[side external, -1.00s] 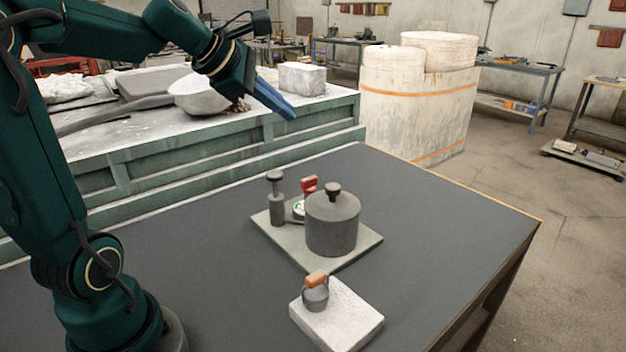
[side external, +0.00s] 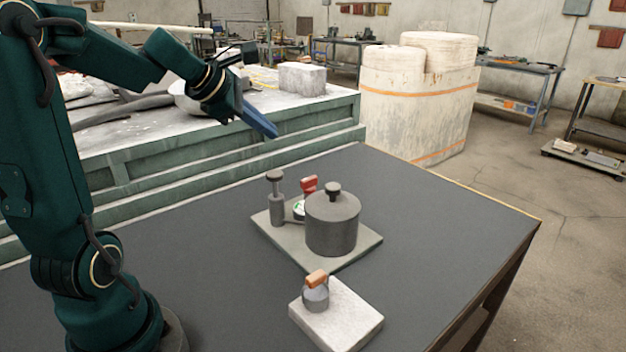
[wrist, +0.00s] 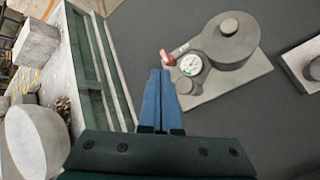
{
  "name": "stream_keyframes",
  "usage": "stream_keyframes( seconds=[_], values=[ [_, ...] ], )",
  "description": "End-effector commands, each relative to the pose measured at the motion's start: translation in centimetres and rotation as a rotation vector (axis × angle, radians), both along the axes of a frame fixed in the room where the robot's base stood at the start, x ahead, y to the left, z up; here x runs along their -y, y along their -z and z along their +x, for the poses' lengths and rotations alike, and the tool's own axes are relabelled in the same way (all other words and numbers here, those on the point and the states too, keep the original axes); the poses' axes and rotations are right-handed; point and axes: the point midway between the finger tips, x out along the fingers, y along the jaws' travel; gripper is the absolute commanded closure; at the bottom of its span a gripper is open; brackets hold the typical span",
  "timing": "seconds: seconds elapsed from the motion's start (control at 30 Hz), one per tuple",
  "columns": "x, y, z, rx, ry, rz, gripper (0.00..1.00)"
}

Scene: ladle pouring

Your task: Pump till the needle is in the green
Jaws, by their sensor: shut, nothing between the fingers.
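A grey hand pump (side external: 277,210) with a round knob on its rod stands upright at the left of a flat base plate (side external: 355,255). Beside it are a small white gauge (side external: 299,208) with a green part, a red lever (side external: 308,185) and a large grey lidded pot (side external: 332,228). The gauge also shows in the wrist view (wrist: 190,64), but its needle is too small to read. My gripper (side external: 276,133) is shut and empty, in the air above and behind the pump. In the wrist view its blue fingers lie together, left of the pump knob (wrist: 184,86).
A small grey vessel with an orange handle (side external: 316,295) sits on a pale block (side external: 345,318) in front of the base plate. The dark table (side external: 440,220) is clear to the right. A green bench (side external: 130,175) with stones and a bowl stands behind.

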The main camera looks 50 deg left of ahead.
Motion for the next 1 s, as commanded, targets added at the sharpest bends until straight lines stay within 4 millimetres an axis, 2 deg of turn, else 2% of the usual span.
stream_keyframes(
  seconds=[0.23, 0.4, 0.63, 1.0],
  values=[
    [0.1, 3.5, -0.1, -0.007, 0.0, -0.005, 1.0],
    [0.2, 4.4, 0.2, 0.005, 0.006, -0.005, 1.0],
    [0.1, 5.6, 0.1, 0.001, 0.003, -0.002, 1.0],
    [0.0, 5.8, 0.0, 0.0, 0.001, 0.001, 1.0]
  ],
)
